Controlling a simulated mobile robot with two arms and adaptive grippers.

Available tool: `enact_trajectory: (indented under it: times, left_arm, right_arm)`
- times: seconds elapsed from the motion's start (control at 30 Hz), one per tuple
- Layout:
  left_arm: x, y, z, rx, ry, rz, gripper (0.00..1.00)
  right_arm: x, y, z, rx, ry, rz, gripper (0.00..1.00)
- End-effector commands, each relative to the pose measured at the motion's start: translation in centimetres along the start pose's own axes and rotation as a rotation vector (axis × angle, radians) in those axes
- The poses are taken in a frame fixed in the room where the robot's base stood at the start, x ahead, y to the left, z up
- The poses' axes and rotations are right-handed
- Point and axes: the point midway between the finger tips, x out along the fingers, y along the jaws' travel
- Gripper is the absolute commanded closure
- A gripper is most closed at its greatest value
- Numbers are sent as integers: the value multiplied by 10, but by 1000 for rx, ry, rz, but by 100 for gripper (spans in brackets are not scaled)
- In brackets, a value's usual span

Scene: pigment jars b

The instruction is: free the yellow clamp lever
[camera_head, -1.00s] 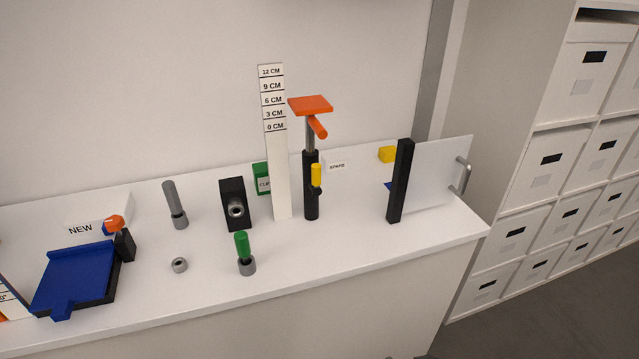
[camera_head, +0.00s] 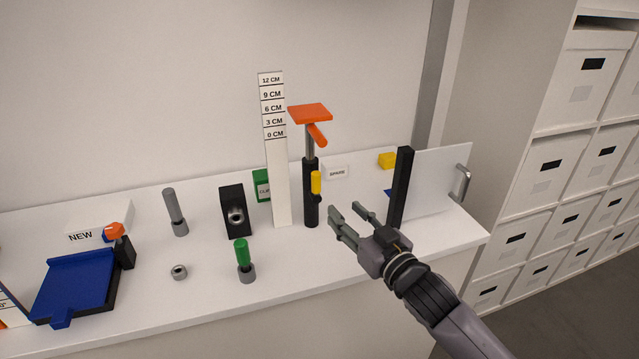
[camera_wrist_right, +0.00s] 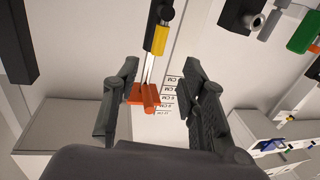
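The yellow clamp lever (camera_head: 316,182) sits upright on the side of a black post (camera_head: 310,204). A grey rod rises from the post to an orange plate (camera_head: 311,113) with an orange handle below it. My right gripper (camera_head: 348,213) is open and empty, to the right of the post and apart from it. In the right wrist view the yellow lever (camera_wrist_right: 159,40) shows beyond my open fingers (camera_wrist_right: 160,92), with the orange plate (camera_wrist_right: 140,93) seen between them. My left gripper is not in view.
A white height scale (camera_head: 276,160) stands just left of the post. A green peg (camera_head: 242,252) and a black block (camera_head: 235,210) stand to the left.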

Motion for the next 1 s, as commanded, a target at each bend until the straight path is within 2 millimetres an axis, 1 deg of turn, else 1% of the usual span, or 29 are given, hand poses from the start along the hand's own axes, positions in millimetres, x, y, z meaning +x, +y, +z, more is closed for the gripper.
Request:
enact_trajectory:
  times: [0.03, 0.2, 0.4, 0.5, 0.6, 0.73, 1.0]
  left_arm:
    - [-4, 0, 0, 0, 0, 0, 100]
    - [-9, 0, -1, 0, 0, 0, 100]
    - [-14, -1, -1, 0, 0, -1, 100]
    - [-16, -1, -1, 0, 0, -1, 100]
    - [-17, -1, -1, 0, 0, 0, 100]
    - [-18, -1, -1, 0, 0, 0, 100]
    - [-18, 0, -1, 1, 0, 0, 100]
  right_arm:
    - [12, 0, -4, 0, 2, 0, 61]
    - [46, 0, -3, 1, 0, 1, 61]
    - [82, 0, -2, -1, 1, 1, 61]
    - [97, 0, -2, -2, 0, 0, 61]
    - [108, 0, -1, 0, 0, 1, 61]
    - [118, 0, 0, 1, -1, 0, 61]
    - [122, 0, 0, 0, -1, 0, 61]
